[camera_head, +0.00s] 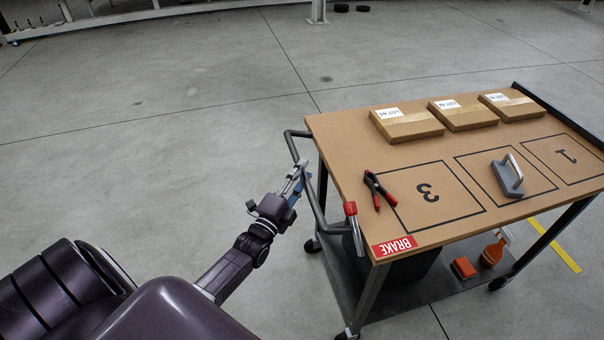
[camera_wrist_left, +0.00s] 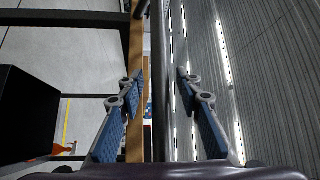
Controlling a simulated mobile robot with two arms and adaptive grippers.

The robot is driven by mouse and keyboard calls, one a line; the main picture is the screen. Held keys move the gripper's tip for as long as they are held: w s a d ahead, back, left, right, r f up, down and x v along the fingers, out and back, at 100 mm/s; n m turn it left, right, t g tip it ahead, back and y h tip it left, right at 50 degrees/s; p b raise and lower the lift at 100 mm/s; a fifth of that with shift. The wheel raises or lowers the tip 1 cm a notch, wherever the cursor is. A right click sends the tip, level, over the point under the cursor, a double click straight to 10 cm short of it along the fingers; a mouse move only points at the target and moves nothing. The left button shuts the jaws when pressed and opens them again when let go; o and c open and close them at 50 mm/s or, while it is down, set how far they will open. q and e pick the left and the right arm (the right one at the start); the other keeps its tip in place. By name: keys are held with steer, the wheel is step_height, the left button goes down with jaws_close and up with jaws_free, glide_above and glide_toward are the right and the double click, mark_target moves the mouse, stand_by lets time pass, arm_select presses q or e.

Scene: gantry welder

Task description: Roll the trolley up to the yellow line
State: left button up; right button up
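The trolley (camera_head: 345,135) has a brown top and a grey lower shelf, and stands at the right in the head view. Its grey bar handle (camera_head: 318,205) is on its left end. The yellow line (camera_head: 556,246) is on the floor beyond the trolley's right part; a yellow strip also shows in the left wrist view (camera_wrist_left: 66,122). My left gripper (camera_head: 297,180) is at the handle. In the left wrist view its blue-padded fingers (camera_wrist_left: 160,125) are apart, with the dark handle bar (camera_wrist_left: 158,60) running between them; contact is not visible. My right gripper is out of view.
A red-topped lever (camera_head: 350,209) stands beside the BRAKE label (camera_head: 395,246). On top are several cardboard boxes (camera_head: 407,126), red-handled pliers (camera_head: 379,190) and a grey handled block (camera_head: 508,176). An orange spray bottle (camera_head: 492,253) stands on the lower shelf. The floor at left is clear.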

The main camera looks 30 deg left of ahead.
arm_select(q)
jaws_close()
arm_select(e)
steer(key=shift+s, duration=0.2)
arm_select(q)
steer(key=shift+w+d, duration=0.1)
steer(key=shift+d, duration=0.05)
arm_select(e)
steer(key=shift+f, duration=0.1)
